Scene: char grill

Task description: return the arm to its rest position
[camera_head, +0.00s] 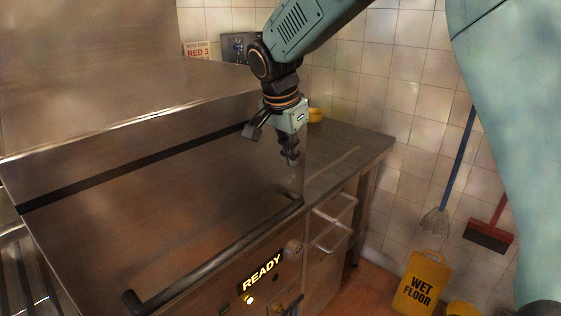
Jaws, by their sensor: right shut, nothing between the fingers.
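My right arm (305,22) comes in from the top right and bends down at its wrist. My right gripper (290,157) points downward, shut and empty. In the picture it shows in front of the right end of the grill's steel hood (150,190), above the dark bar handle (215,258). It looks apart from the handle. My left gripper is not in view.
A lit READY panel (262,272) and knobs are on the grill front. A steel counter (350,146) with a yellow item (315,114) lies right of the grill. A yellow WET FLOOR sign (421,284), a mop (436,218) and a red brush (488,236) stand by the tiled wall.

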